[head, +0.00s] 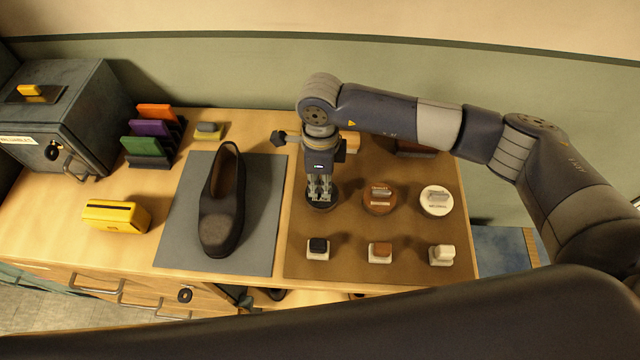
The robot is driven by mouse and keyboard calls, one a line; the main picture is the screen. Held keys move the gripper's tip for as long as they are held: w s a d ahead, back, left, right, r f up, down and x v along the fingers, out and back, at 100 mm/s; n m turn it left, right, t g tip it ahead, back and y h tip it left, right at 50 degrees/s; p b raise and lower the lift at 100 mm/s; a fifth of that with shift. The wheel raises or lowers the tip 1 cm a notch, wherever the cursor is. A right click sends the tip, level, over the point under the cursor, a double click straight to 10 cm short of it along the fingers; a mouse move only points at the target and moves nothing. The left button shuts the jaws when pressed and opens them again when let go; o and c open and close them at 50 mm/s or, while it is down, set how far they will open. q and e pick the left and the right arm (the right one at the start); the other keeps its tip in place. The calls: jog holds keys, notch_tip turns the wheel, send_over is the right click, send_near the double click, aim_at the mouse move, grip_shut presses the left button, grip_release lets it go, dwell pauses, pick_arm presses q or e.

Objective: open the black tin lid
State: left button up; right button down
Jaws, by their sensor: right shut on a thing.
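The black tin (329,207) stands on the brown mat, at the left of a row of round tins. My right gripper (320,197) points straight down over it and is shut on the top of its lid. The fingers cover most of the lid, and I cannot tell whether the lid is seated or raised. My left gripper is not in view.
A brown tin (380,203) and a white tin (436,208) stand to the right. A dark shoe (222,205) lies on the grey mat (180,235) at left.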

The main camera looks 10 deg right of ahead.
aim_at(320, 187)
jog(key=g+b, duration=0.1)
jog(key=b, duration=0.1)
jog(key=w+g+b, duration=0.1)
jog(key=g+b, duration=0.1)
jog(key=b, duration=0.1)
jog(key=w+g+b, duration=0.1)
jog(key=b, duration=0.1)
jog(key=shift+d+r+y, duration=0.2)
jog(key=shift+r+y, duration=0.1)
jog(key=shift+y, duration=0.1)
jog(key=shift+w+d+r+g+b, duration=0.1)
jog(key=shift+w+r+g+b, duration=0.15)
jog(key=shift+g+b, duration=0.45)
jog(key=shift+w+r+g+b, duration=0.2)
jog(key=shift+g+b, duration=0.2)
jog(key=shift+b, duration=0.5)
jog(key=c, duration=1.7)
grip_release()
jog(key=shift+v, duration=5.95)
jog(key=shift+w+d, duration=0.1)
jog(key=shift+d, duration=0.05)
